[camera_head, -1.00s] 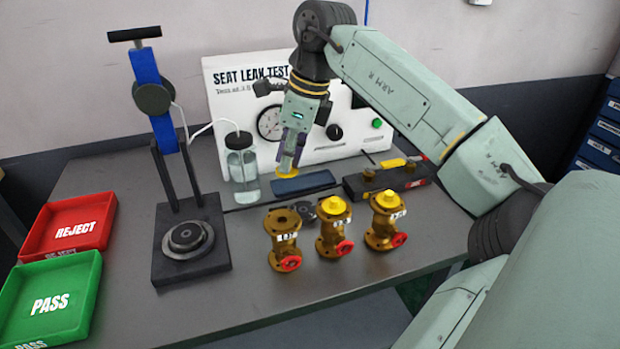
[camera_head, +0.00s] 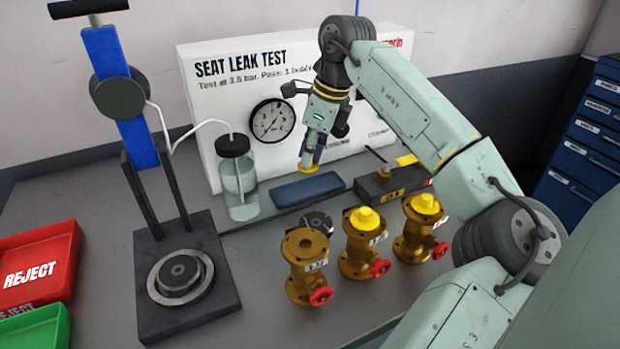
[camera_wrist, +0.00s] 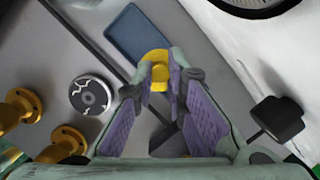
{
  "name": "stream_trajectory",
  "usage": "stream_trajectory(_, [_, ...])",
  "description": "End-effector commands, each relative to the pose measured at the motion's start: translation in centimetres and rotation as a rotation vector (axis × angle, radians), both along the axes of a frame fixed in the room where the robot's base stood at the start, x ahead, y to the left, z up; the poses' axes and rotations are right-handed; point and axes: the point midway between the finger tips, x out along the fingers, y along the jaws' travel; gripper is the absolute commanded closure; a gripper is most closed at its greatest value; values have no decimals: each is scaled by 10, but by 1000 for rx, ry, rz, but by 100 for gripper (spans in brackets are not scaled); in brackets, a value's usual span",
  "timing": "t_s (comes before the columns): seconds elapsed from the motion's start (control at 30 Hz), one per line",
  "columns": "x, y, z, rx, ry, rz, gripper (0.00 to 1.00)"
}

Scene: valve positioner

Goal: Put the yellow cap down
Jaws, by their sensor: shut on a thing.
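My gripper (camera_head: 309,158) is shut on a yellow cap (camera_head: 307,167). The cap also shows between the fingertips in the wrist view (camera_wrist: 158,60). In the head view it appears just behind and above the dark blue pad (camera_head: 307,189); in the wrist view it overlaps the pad's near end (camera_wrist: 140,36). I cannot tell the exact gap below the cap. Three brass valves with red handwheels stand in front. The left valve (camera_head: 305,262) has a bare top flange; the middle valve (camera_head: 364,240) and right valve (camera_head: 421,228) wear yellow caps.
The white test panel (camera_head: 225,100) with its gauge stands close behind my gripper. A glass bottle (camera_head: 238,180) and the clamp stand (camera_head: 180,285) are to the left. A dark block with yellow parts (camera_head: 385,187) is to the right. A dark round disc (camera_head: 318,222) lies behind the valves.

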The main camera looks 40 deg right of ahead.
Motion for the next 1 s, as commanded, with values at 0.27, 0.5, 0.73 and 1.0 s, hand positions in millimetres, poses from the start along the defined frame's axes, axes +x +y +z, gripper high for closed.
stream_trajectory(0.27, [0, 0, -27, 1, 0, 0, 100])
stream_trajectory(0.5, [0, 1, -58, 1, 0, 1, 100])
stream_trajectory(0.73, [0, 1, -59, -1, -1, 1, 100])
stream_trajectory(1.0, [0, 1, -62, 0, 0, 1, 79])
